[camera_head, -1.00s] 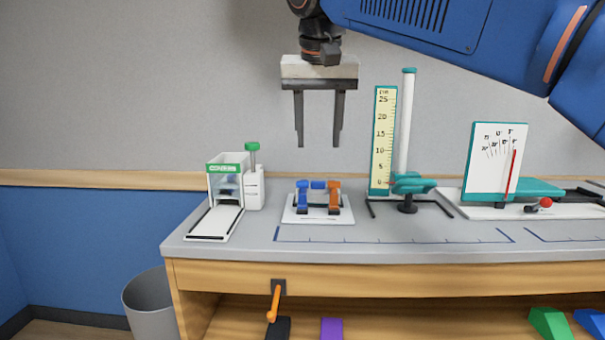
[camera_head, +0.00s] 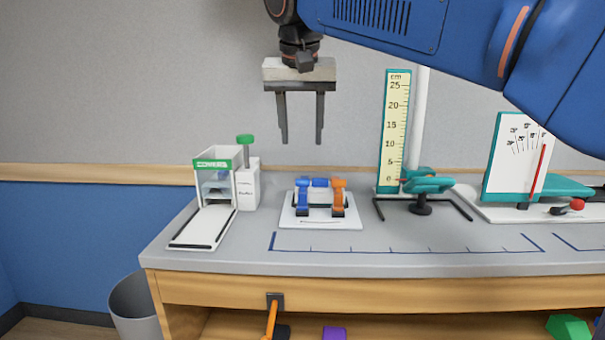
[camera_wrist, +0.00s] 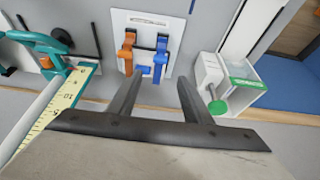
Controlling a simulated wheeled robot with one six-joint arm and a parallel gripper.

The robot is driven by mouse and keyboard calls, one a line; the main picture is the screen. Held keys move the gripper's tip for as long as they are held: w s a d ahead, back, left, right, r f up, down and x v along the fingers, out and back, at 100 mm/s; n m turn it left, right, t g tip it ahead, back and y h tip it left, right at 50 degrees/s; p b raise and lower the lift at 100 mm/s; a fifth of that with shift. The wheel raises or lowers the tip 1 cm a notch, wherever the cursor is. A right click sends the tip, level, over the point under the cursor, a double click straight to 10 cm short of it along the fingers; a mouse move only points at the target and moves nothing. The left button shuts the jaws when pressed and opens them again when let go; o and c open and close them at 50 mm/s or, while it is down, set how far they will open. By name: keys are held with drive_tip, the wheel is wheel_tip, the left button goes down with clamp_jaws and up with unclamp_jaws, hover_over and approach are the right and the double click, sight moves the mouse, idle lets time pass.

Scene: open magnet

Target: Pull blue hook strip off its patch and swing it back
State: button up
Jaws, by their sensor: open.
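A white base plate (camera_head: 320,223) lies on the grey bench top and carries a blue piece at left and an orange piece at right. The blue hook strip (camera_head: 303,197) seems to be the left blue piece; a short blue block (camera_head: 320,183) sits between the two at the back. Whether the strip touches a patch is too small to tell. The wrist view shows the blue strip (camera_wrist: 159,50) beside the orange piece (camera_wrist: 129,50). My gripper (camera_head: 301,142) is open and empty, above and slightly left of the plate, pointing down.
A white device with a green sign (camera_head: 216,165) and green knob stands left of the plate. A ruled scale (camera_head: 395,130) on a teal stand is to the right, then a dial board (camera_head: 515,160). An orange handle (camera_head: 270,318) hangs at the bench front.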

sight(303, 181)
drive_tip(key=x, duration=1.2)
drive_tip(key=shift+r, duration=0.1)
clamp_jaws()
